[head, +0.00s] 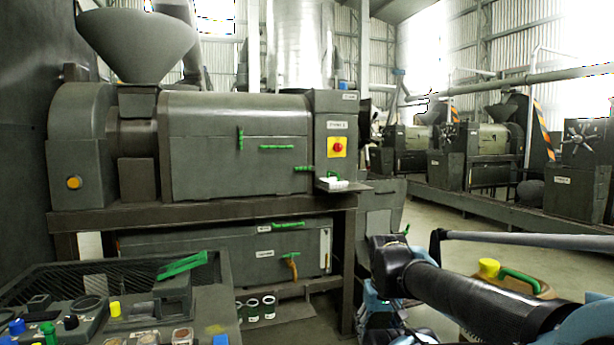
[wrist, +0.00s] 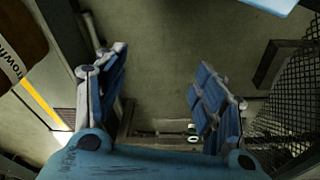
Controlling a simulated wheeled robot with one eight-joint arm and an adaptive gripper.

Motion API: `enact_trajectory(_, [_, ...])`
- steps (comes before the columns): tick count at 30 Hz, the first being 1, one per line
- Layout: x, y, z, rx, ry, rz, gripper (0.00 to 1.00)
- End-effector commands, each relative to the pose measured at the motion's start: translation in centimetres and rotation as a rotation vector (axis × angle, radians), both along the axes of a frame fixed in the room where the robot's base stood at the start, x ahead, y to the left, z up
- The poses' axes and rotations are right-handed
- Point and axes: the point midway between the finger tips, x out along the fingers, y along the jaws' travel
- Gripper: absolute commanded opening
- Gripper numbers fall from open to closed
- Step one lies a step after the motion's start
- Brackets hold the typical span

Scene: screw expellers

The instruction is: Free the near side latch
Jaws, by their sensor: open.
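The grey screw expeller (head: 235,140) stands on a dark frame at left centre in the head view. I cannot tell which of these is the near side latch. My gripper (wrist: 162,65) is open and empty over the floor in the wrist view, its blue fingers wide apart. In the head view it is low, right of the expeller's frame and apart from the handles, partly hidden by my arm.
A control panel (head: 130,322) with buttons and a green lever (head: 182,265) fills the lower left. White cups stand below. Other expellers (head: 475,150) line the right.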

Motion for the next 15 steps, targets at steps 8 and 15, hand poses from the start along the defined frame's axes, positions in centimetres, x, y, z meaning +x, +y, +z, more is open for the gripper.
enact_trajectory(8, [0.37, 0.01, 0.17, 0.000, 0.001, 0.000, 0.63])
enact_trajectory(15, [-0.31, 0.05, 0.84, 0.003, -0.014, -0.009, 0.34])
